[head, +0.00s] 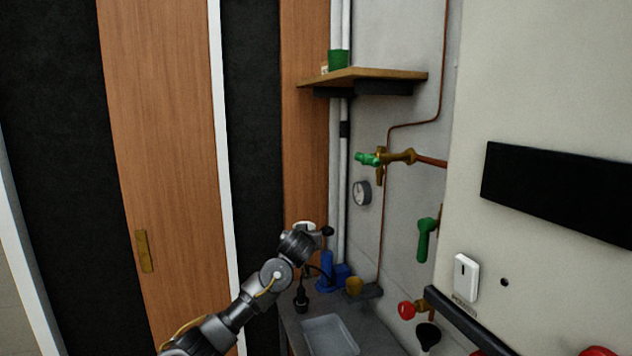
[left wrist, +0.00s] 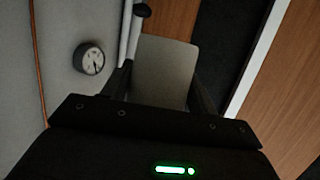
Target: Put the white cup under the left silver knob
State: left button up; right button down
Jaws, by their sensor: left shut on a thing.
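The white cup (head: 304,225) shows as a small pale patch at the end of my left arm in the head view; the gripper hides much of it. My left gripper (head: 318,231) is shut on it and holds it in the air above the counter, in front of the wooden panel. In the left wrist view the cup (left wrist: 163,72) fills the space between the two dark fingers as a pale grey shape. I cannot make out any silver knob in either view. My right gripper is not in view.
A wooden shelf (head: 365,76) bears a green cup (head: 338,60). Green-handled valves (head: 368,159) and a gauge (head: 362,193) are on the wall. A red knob (head: 406,311) is at right.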

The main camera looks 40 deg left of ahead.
pick_arm(q)
jog(key=s+d+f, duration=0.2)
jog(key=s+f, duration=0.1)
jog(key=f, duration=0.7)
jog(key=s+d+f, duration=0.1)
jog(key=s+f, duration=0.1)
jog(key=f, duration=0.7)
jog(key=w+d+r+m+t+h, duration=0.1)
jog(key=w+d+r, duration=0.1)
jog(key=d, duration=0.7)
jog(key=w+d+r+m+t+h, duration=0.1)
jog(key=d+r+h, duration=0.15)
jog(key=d, duration=0.75)
jog(key=s+d+r+m+t+h+b, duration=0.1)
jog(key=s+d+r+m+h+b, duration=0.2)
jog(key=d, duration=0.7)
jog(key=s+d+r+m+h+b, duration=0.1)
jog(key=s+d+r+m+h, duration=0.2)
jog(key=d, duration=0.8)
jog(key=s+a+f+b, duration=0.1)
jog(key=b, duration=0.1)
jog(key=s+a+f+b, duration=0.1)
jog(key=s+a+b, duration=0.1)
jog(key=shift+s+a+f, duration=0.2)
jog(key=shift+s+f, duration=0.1)
jog(key=shift+f, duration=0.1)
